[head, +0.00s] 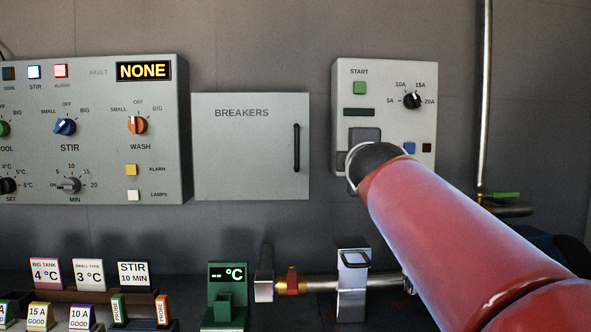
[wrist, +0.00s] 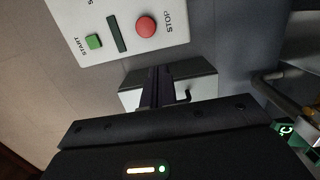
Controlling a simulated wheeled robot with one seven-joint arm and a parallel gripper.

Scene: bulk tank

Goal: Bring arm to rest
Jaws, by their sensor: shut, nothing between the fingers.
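My gripper (wrist: 157,72) shows in the wrist view as dark fingers held together, with nothing between them. They stand in front of the grey breakers box (wrist: 202,88), with part of its black handle beside them. Whether they touch the box cannot be told. In the head view my red arm reaches up from the lower right across the lower part of the start panel (head: 345,95).
The breakers box (head: 250,160) is closed in the head view. The control panel (head: 100,185) hangs left of it. Below are the green °C display (head: 228,275), a silver bracket (head: 352,290) and a pipe (head: 318,284). A vertical pipe (head: 484,100) stands at right.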

